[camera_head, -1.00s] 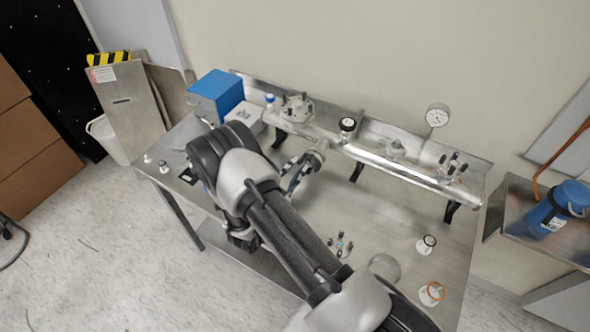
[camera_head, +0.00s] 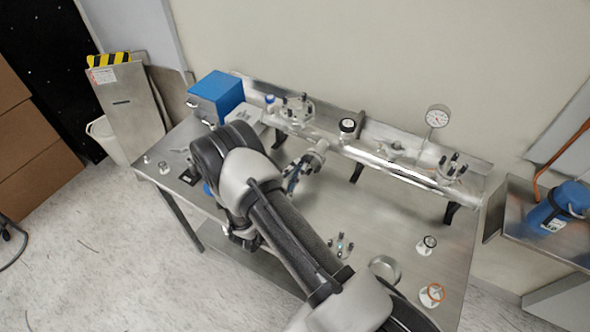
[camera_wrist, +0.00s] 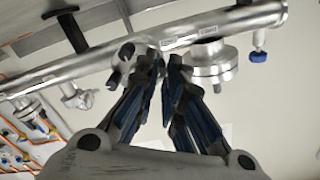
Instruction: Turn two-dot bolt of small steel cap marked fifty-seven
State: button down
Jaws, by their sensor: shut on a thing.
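A long steel tube (camera_head: 390,166) with several ports runs along the back of the bench. A small steel cap (camera_wrist: 124,55) on one of its front ports is partly hidden behind my fingers in the wrist view; its place also shows in the head view (camera_head: 315,157). My gripper (camera_wrist: 165,60) has its blue fingers closed together at this cap, and it also shows in the head view (camera_head: 298,171). It is shut on a bolt at the cap's edge. The bolt is mostly hidden between the fingertips. Number marks and dots are too small to read.
A bigger flange (camera_wrist: 211,66) with bolts hangs from the tube close to the right of my fingers. The bench's middle is mostly clear.

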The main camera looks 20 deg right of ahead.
jog(key=shift+n, duration=0.3)
jog(key=n, duration=0.5)
jog(key=shift+b, duration=0.4)
jog(key=n, duration=0.6)
jog(key=shift+n, duration=0.4)
jog(key=n, duration=0.6)
jog(key=n+p, duration=0.1)
jog(key=n, duration=0.5)
jog(key=shift+n, duration=0.4)
jog(key=c, duration=1.9)
grip_release()
